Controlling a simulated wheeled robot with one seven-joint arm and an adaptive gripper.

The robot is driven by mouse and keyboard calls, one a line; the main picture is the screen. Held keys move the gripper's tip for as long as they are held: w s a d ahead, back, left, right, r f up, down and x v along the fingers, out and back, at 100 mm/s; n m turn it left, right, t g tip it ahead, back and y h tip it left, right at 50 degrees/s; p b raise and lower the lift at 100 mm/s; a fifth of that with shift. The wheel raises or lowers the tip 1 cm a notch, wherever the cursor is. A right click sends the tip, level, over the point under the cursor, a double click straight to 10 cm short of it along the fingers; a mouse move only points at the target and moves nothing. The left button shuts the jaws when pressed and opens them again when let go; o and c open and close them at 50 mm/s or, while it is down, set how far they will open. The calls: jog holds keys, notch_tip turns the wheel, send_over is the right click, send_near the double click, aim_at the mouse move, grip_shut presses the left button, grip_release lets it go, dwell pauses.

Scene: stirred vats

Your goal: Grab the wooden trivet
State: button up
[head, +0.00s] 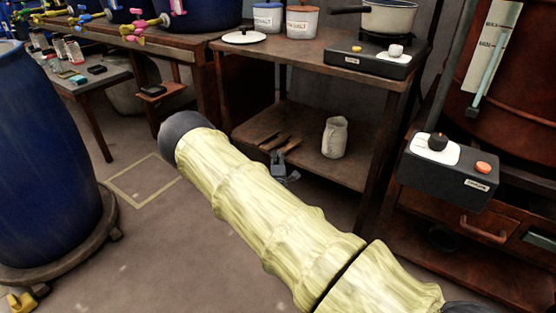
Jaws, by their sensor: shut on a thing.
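The wooden trivet (270,137) shows as dark brown wooden slats at the front left of the lower shelf of the wooden stand. My gripper (279,156) is small and grey in this view, at the shelf's front edge. Its fingers are shut on the near side of the trivet. The finger contact is small and hard to make out. My pale yellow sleeved arm (265,220) crosses the middle of the view and hides part of the floor and the link behind my gripper.
A cream jug (334,138) stands on the lower shelf right of the trivet. The upper shelf (300,57) holds a white lid, two tubs and a pot on a burner. A blue barrel (40,150) stands left, a control box (450,175) right. Floor between is open.

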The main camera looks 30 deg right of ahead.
grip_shut()
notch_tip(320, 180, up, 2)
jog(key=shift+r+p, duration=0.25)
jog(key=shift+p, duration=0.55)
jog(key=s+a+r+p, duration=0.5)
jog(key=s+a+p, duration=0.2)
jog(key=s, duration=0.5)
jog(key=shift+a+p, duration=0.2)
jog(key=shift+p, duration=0.4)
